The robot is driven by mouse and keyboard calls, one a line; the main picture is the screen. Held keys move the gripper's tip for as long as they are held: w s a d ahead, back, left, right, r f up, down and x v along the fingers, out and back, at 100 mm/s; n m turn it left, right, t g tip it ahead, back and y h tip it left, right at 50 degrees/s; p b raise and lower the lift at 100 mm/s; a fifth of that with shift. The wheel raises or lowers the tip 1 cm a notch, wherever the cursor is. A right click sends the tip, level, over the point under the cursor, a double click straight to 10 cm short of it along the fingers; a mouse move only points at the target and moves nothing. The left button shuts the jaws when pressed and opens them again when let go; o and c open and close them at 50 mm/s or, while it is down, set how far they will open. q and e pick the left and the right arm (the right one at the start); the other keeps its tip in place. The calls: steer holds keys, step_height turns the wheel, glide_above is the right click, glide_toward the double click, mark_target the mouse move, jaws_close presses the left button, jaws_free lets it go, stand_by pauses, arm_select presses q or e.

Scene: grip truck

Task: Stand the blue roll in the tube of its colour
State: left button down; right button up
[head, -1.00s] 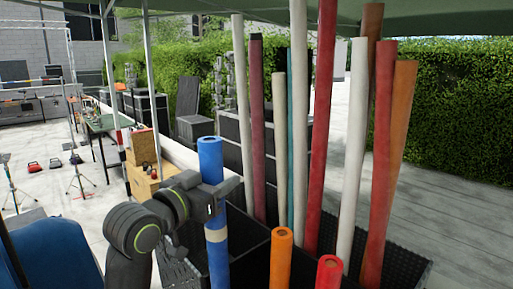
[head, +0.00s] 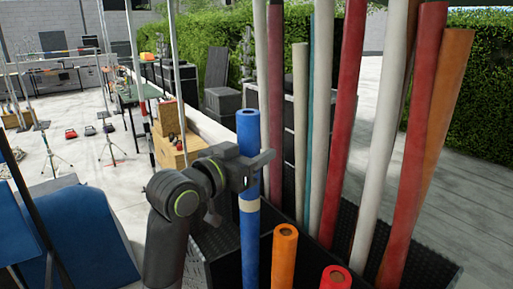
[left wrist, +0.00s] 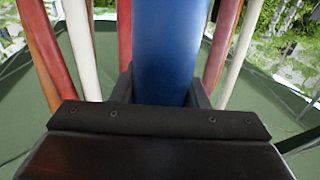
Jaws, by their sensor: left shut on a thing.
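The blue roll (head: 249,240) stands about upright in the head view, with a beige band round its middle. My left gripper (head: 256,170) is shut on it above that band. In the left wrist view the blue roll (left wrist: 168,50) rises between the two dark fingers (left wrist: 160,95). The roll's lower end is out of the picture, so I cannot tell what it rests on. I cannot make out a blue tube. My right gripper is not in view.
A black stand (head: 210,257) with dark walls holds several tall rolls, white, red and orange, at the right. A short orange roll (head: 285,255) and a short red roll (head: 335,278) are close to the blue roll. Wooden boxes (head: 172,150) stand behind my arm.

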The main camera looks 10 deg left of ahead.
arm_select(q)
steer(key=f, duration=0.1)
steer(key=b, duration=0.1)
glide_above(256, 227)
steer(key=w, duration=0.3)
steer(key=shift+f, duration=2.9)
steer(key=shift+w+a+f+b, duration=0.1)
steer(key=shift+a+f+b, duration=0.05)
steer(key=shift+f+b, duration=1.3)
steer(key=shift+w+a+f+b, duration=0.1)
steer(key=shift+a+f+b, duration=0.05)
steer(key=shift+f+b, duration=3.4)
steer(key=shift+f, duration=1.05)
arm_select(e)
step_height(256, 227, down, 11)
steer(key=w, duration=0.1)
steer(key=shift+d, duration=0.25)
arm_select(q)
steer(key=shift+f, duration=0.35)
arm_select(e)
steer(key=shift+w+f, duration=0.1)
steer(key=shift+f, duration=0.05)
arm_select(q)
steer(key=c, duration=0.7)
jaws_free()
steer(key=shift+c, duration=0.2)
